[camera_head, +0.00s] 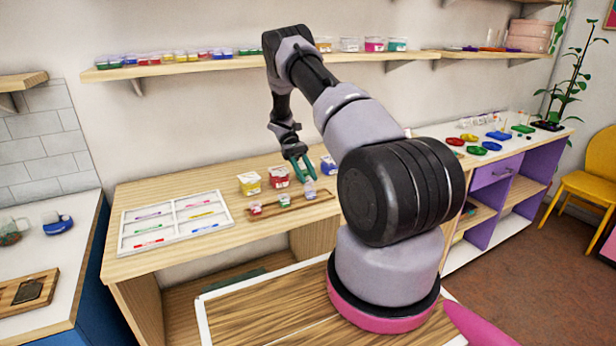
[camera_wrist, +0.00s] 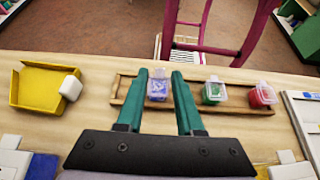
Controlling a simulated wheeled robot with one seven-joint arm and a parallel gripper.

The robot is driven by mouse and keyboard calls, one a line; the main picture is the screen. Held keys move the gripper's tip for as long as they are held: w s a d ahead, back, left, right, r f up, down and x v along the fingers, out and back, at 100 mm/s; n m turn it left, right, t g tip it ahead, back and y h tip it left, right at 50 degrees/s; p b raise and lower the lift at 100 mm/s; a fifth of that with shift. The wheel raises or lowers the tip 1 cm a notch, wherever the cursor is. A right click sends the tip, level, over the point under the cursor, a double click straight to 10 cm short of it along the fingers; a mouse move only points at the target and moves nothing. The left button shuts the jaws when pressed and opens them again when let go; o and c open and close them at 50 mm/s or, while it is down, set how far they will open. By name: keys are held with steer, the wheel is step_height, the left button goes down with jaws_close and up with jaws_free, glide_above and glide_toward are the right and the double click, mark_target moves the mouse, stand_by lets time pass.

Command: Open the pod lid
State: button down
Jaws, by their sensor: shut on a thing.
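Three small clear pods stand in a row on a long wooden tray (camera_head: 262,217) (camera_wrist: 236,112). The one with blue-purple contents (camera_head: 310,189) (camera_wrist: 158,88) is at the right end of the row in the head view. The green pod (camera_head: 284,200) (camera_wrist: 214,91) is in the middle and the red pod (camera_head: 256,209) (camera_wrist: 262,96) at the other end.
A white sectioned tray (camera_head: 176,239) lies left of the pods. Yellow (camera_head: 250,184), red (camera_head: 278,177) and blue (camera_head: 328,164) tubs stand behind. A yellow open tray (camera_wrist: 42,70) with a white block (camera_wrist: 70,87) is beside the pod tray in the wrist view.

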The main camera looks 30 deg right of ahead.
steer(key=shift+w+f+g, duration=0.15)
steer(key=shift+w+g, duration=0.1)
steer(key=shift+g, duration=0.45)
steer(key=c, duration=0.5)
jaws_free()
